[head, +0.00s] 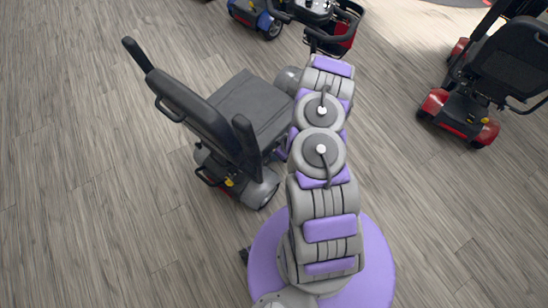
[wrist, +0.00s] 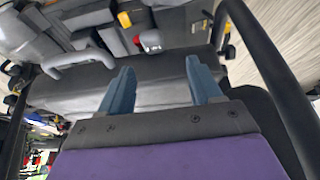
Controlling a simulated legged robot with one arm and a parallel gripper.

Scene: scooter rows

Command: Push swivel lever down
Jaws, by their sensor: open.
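A mobility scooter with a dark grey seat (head: 250,105) and black backrest (head: 205,115) stands left of my arm in the head view. In the wrist view, a broad dark grey part of it (wrist: 60,92) spans behind my fingers. My gripper (wrist: 160,66) has two blue fingers spread apart with nothing between them. Beyond them are a small light grey knob (wrist: 150,40) and a pale grey curved handle (wrist: 80,58) at the left. I cannot tell which part is the swivel lever. My arm hides the gripper in the head view.
A black curved bar (wrist: 270,65) runs close along the right of the wrist view. Another scooter (head: 470,90) stands at the right, and more stand at the top (head: 310,15). The wood-look floor (head: 90,210) is clear at the left.

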